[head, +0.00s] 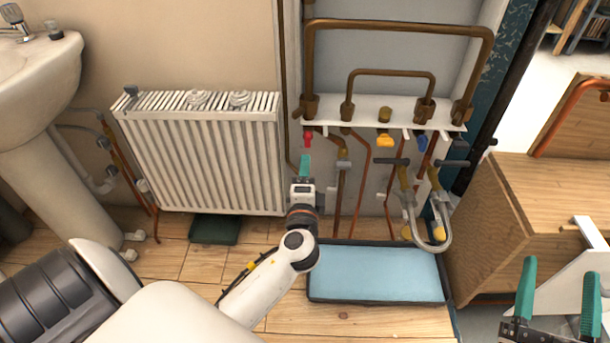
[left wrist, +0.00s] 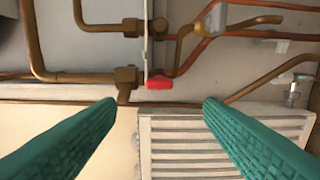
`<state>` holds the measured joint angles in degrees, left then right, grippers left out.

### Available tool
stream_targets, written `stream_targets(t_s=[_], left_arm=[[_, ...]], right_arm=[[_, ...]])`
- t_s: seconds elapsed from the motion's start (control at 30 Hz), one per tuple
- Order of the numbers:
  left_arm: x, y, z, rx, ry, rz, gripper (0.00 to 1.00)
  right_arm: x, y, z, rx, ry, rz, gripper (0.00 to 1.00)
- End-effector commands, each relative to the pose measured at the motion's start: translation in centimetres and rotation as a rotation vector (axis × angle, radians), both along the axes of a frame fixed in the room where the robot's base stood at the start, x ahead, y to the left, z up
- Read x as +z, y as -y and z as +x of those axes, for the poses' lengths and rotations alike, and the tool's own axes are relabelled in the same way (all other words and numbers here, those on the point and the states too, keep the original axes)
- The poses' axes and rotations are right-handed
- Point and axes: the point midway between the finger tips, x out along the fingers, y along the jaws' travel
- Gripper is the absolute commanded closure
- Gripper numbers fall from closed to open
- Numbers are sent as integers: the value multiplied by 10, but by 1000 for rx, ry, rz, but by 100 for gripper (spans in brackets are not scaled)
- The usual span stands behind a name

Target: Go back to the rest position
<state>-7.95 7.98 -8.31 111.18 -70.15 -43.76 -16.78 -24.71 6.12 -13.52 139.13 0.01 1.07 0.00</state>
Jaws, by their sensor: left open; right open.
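My left gripper (head: 305,165) is raised in front of the wall, between the white radiator and the copper pipes. In the left wrist view its two green fingers (left wrist: 160,105) are spread apart with nothing between them. A red valve handle (left wrist: 159,83) shows beyond the fingertips, and it also shows in the head view (head: 308,138) just above the gripper. My right gripper (head: 557,285) is at the lower right, its green fingers apart and empty, in front of the wooden cabinet.
The radiator (head: 200,155) hangs left of the pipes (head: 395,28). A blue-lined tray (head: 375,273) lies on the floor below them. A U-shaped grey tool (head: 432,243) hangs above the tray. A sink (head: 40,70) stands at left, a wooden cabinet (head: 500,215) at right.

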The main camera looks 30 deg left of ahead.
Motion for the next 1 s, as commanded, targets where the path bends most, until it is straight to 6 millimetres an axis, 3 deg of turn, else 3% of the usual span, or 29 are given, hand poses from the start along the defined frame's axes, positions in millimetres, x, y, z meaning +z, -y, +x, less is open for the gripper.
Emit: stream_targets(t_s=[0.73,0.87,1.0], left_arm=[[0,11,-7,-32,9,-43,38],[2,44,-10,-185,58,-246,38],[26,104,-26,-443,173,-621,38]], right_arm=[[-3,0,1,-1,-19,-6,36],[-3,0,1,-1,-19,-6,36],[-3,0,1,-1,-19,-6,36]])
